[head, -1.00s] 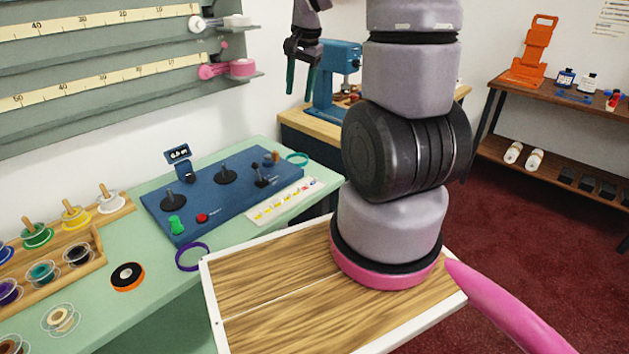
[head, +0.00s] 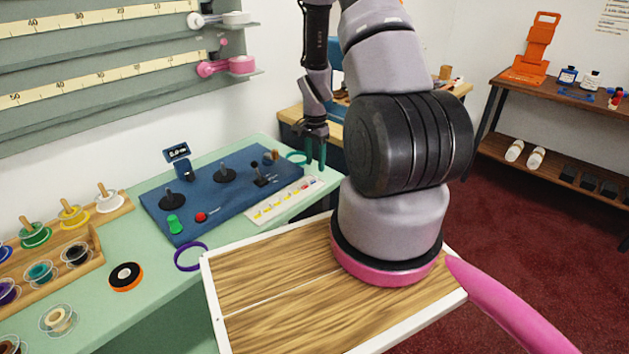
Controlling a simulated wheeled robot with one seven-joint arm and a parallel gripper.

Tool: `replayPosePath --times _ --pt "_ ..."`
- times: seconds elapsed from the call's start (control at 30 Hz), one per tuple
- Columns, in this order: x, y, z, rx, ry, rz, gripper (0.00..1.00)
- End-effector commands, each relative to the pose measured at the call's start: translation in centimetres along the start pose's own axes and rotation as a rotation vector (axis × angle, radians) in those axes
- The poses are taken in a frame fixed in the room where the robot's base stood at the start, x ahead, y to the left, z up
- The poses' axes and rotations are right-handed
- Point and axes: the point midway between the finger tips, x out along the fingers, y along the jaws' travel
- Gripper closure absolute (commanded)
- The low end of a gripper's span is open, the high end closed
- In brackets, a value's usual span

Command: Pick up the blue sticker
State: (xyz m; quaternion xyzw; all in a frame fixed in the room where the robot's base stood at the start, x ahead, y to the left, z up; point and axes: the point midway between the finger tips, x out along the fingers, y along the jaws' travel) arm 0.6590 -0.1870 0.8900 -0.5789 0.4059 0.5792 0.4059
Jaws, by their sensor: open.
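A white sticker strip (head: 285,202) lies on the green counter at the front right edge of the blue control panel. It carries several small yellow marks and small red and blue marks near its right end. The blue mark (head: 313,183) is too small to tell clearly as the blue sticker. My gripper (head: 315,156) points down with teal fingers, above and just behind the strip's right end. Its jaws are open and look empty. Its height over the counter is hard to judge.
The blue control panel (head: 225,190) with upright joysticks stands left of the strip. A purple ring (head: 190,257) and an orange-black tape roll (head: 126,276) lie nearer. A wooden spool rack (head: 70,258) stands at the left.

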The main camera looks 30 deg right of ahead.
Motion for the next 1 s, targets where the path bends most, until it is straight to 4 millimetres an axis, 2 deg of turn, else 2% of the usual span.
replayPosePath --times 0.4,0.67,0.7,0.77,0.8,0.83,1.0 --pt "5.0 -0.4 -0.4 -0.001 -0.001 0.001 0.46" --pt "5.3 -0.4 -0.4 0.000 0.000 0.000 0.46" --pt "5.3 -0.4 -0.4 0.000 0.000 0.000 0.54" --pt "5.3 -0.4 -0.4 0.000 0.000 0.000 0.77" --pt "5.3 -0.4 -0.4 0.000 0.000 0.000 0.92" --pt "5.3 -0.4 -0.4 0.000 0.000 0.000 1.00" --pt "5.3 -0.4 -0.4 0.000 0.000 0.000 1.00"
